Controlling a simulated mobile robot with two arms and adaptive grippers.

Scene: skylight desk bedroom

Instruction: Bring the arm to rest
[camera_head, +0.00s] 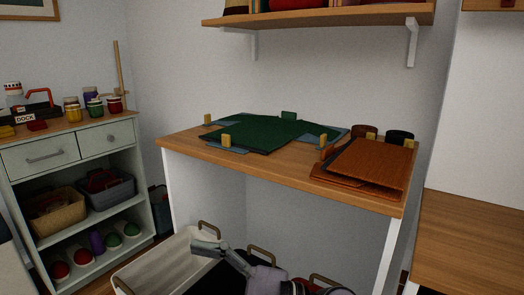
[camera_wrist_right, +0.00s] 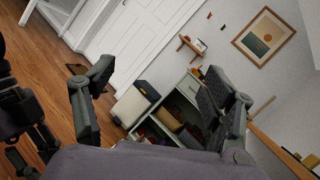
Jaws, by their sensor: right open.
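My right gripper (camera_head: 208,247) shows at the bottom of the head view, low in front of the desk and below its top, beside a pale bin. In the right wrist view this gripper (camera_wrist_right: 158,90) has its two fingers wide apart with nothing between them. A dark jointed part of mine, which looks like my left gripper (camera_wrist_right: 32,148), shows at the left edge of the right wrist view. Its jaws are too unclear to read. My left arm is not seen in the head view.
The wooden desk (camera_head: 275,170) bears green sheets (camera_head: 262,134) and brown boards (camera_head: 365,165). A pale bin (camera_head: 160,262) stands beneath its front. A shelf unit (camera_head: 95,235) stands left, a wall shelf (camera_head: 330,17) hangs above, and another wooden surface (camera_head: 475,235) is at right.

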